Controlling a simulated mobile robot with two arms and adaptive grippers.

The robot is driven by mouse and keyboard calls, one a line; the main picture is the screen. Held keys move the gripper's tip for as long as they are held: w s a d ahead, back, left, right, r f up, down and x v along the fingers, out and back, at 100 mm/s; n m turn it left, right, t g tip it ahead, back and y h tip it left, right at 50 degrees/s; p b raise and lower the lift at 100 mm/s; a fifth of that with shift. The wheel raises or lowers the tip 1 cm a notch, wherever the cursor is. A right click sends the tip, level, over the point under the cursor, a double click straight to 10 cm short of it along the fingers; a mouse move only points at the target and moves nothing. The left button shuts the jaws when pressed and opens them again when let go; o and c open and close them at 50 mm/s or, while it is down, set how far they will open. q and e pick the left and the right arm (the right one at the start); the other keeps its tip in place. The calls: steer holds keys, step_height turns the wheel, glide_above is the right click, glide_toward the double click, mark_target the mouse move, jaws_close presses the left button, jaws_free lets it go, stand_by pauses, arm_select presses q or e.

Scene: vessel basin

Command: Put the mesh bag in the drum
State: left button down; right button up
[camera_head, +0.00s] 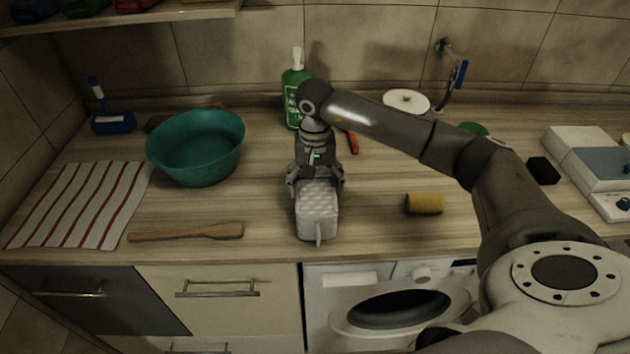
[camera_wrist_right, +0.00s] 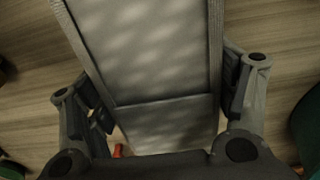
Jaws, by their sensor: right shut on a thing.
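The mesh bag (camera_head: 318,212) is pale grey with a quilted-looking face, and a small tab hangs at its near end. My right gripper (camera_head: 316,184) is shut on it, with one finger on each side, near the counter's front edge. In the right wrist view the mesh bag (camera_wrist_right: 150,50) fills the middle between the fingers. I cannot tell whether it touches the counter. The drum (camera_head: 405,307) shows as a dark round opening in the white washing machine (camera_head: 345,280), below the counter and to the right of the bag. My left gripper is not in view.
A teal basin (camera_head: 195,150), a striped towel (camera_head: 82,205) and a wooden spatula (camera_head: 185,232) lie to the left. A green bottle (camera_head: 291,98) stands behind the gripper. A yellow cylinder (camera_head: 424,204) lies to the right. The counter between it and the bag is clear.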

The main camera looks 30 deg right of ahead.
steer(key=shift+f, duration=0.2)
steer(key=o, duration=1.1)
steer(key=shift+r, duration=0.1)
steer(key=shift+r, duration=0.1)
steer(key=shift+r, duration=0.15)
step_height(320, 180, up, 10)
steer(key=b, duration=0.3)
steer(key=shift+r, duration=0.9)
steer(key=shift+f, duration=0.1)
